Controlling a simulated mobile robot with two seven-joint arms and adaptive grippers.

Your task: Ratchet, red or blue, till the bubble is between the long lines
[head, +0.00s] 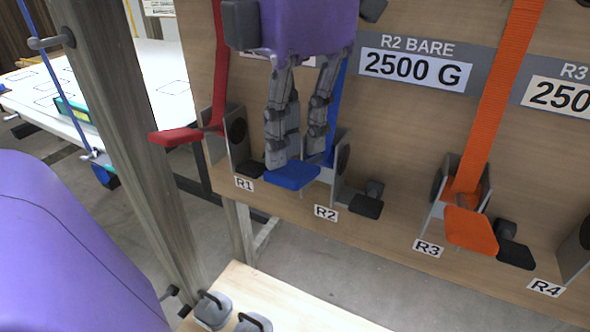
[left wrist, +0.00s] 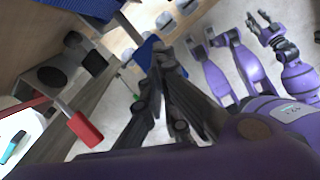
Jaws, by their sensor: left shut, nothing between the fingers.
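My left gripper (head: 300,158) is shut and empty, its fingers pointing down at the blue pedal (head: 292,177) of the ratchet with the blue strap (head: 341,95). The fingertips are at or just above the pedal; contact is unclear. The red pedal (head: 176,137) sticks out left of it, below the red strap (head: 219,70); it also shows in the left wrist view (left wrist: 86,129). A teal-green block (head: 75,109), perhaps the level, sits on the white table at left; its bubble and lines cannot be made out. My right gripper (left wrist: 264,24) appears open, far from the ratchets.
The orange pedal (head: 470,230) and orange strap (head: 506,80) are to the right on the same wooden board (head: 300,212). A grey wooden post (head: 130,130) stands left of the red pedal. Dark weights (head: 213,310) stand on a lower bench. Floor shows between board and bench.

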